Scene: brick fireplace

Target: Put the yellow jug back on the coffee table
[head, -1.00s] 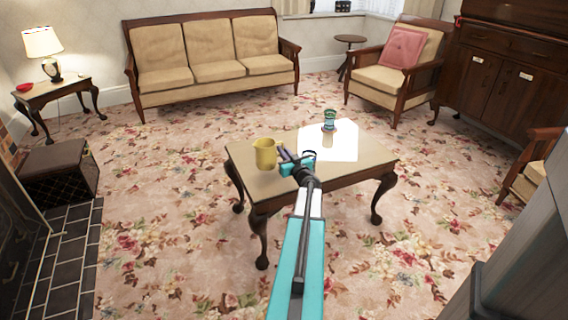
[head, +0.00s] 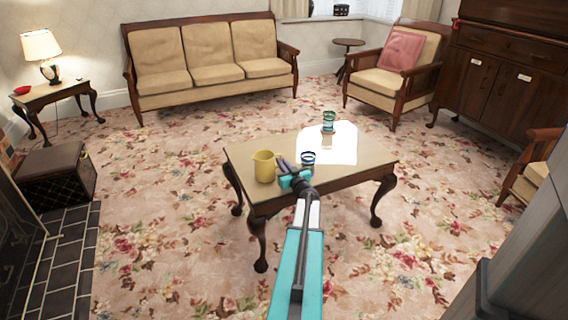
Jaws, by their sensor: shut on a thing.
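The yellow jug (head: 264,167) is upright at the left part of the coffee table (head: 345,171). Its spout points left. My gripper (head: 285,168) reaches in from the front, just right of the jug, and is shut on it. The gripper hides the jug's right side, so the exact grip is hard to see. The jug's base is at or very near the tabletop; I cannot tell whether it touches.
A small dark-blue-rimmed cup (head: 308,158) stands just right of my gripper. A green patterned glass (head: 328,121) stands at the table's back, by a bright white patch. A sofa (head: 215,60), an armchair (head: 395,70) and a footstool (head: 58,177) stand around the carpet.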

